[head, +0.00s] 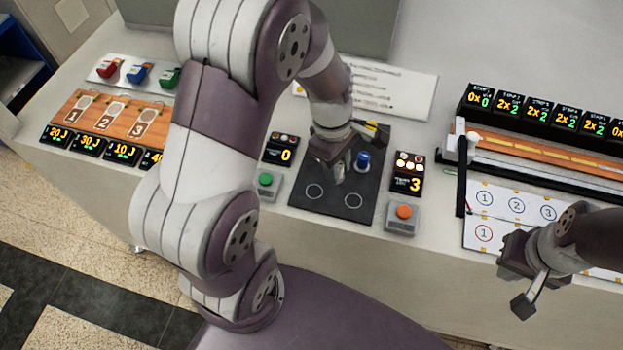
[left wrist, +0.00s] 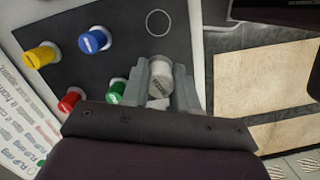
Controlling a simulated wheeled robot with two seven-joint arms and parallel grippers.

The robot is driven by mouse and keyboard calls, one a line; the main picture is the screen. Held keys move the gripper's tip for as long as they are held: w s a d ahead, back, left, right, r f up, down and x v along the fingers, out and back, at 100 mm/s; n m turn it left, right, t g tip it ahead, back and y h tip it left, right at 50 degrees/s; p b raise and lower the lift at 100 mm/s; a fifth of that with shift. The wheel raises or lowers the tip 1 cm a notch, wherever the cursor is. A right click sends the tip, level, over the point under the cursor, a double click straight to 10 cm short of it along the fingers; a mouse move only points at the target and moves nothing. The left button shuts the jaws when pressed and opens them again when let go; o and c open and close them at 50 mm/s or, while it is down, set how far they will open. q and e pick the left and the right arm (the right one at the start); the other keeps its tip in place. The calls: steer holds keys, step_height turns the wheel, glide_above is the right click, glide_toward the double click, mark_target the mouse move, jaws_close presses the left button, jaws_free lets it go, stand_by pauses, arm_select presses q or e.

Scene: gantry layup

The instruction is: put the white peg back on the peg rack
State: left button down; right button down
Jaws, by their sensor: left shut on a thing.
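My left gripper (left wrist: 160,88) is shut on the white peg (left wrist: 159,77), whose pale round top shows between the fingers in the left wrist view. In the head view my left gripper (head: 338,172) is over the dark peg rack (head: 333,212). I cannot tell whether the peg touches the rack. The rack (left wrist: 118,42) carries a yellow peg (left wrist: 38,56), a blue peg (left wrist: 93,41), a red peg (left wrist: 69,101) and a green peg (left wrist: 117,91). An empty white ring (left wrist: 158,23) shows on it. My right gripper (head: 525,303) hangs far right; its finger gap is unclear.
A green button box (head: 265,181) stands left of the rack and an orange button box (head: 403,212) right of it. Two small displays (head: 280,150) and (head: 408,174) stand beside it. A printed sheet (head: 390,88) lies behind. A long rail fixture (head: 545,153) fills the right.

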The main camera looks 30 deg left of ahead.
arm_select(q)
glide_above(316, 193)
steer(key=a, duration=0.1)
step_height(316, 193, down, 3)
steer(key=shift+r, duration=0.1)
steer(key=f, duration=0.3)
steer(key=shift+d, duration=0.25)
steer(key=shift+w+d+f, duration=0.1)
steer(key=shift+w+f, duration=0.05)
steer(key=shift+f, duration=0.2)
steer(key=shift+f, duration=0.15)
steer(key=c, duration=0.9)
jaws_free()
steer(key=shift+o, duration=0.2)
